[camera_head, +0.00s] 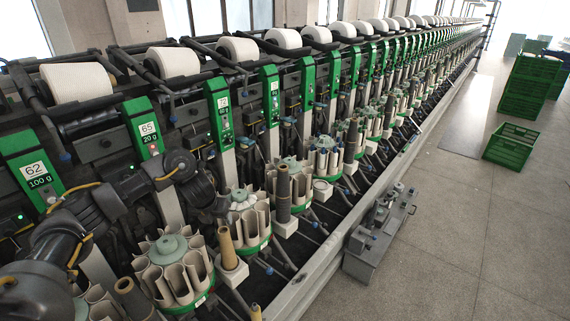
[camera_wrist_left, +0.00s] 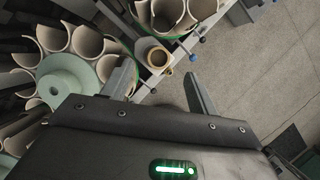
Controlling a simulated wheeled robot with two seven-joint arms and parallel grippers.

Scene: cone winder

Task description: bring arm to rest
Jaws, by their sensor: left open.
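My left arm comes in from the left, and its dark gripper (camera_head: 208,203) hangs low in front of the winder, above the round tube magazines. In the left wrist view the gripper's two fingers (camera_wrist_left: 160,76) are spread apart with nothing between them. A brown upright tube (camera_wrist_left: 157,57) stands beyond the fingers, apart from them. It seems to be the tan tube (camera_head: 227,247) in the head view. My right gripper is not in view.
The long winder carries white cones (camera_head: 77,82) and green numbered panels (camera_head: 143,127). Round magazines (camera_head: 170,266) with several pockets line its front. A small grey cart (camera_head: 372,250) stands by its rail. Green crates (camera_head: 511,144) sit on the open floor at right.

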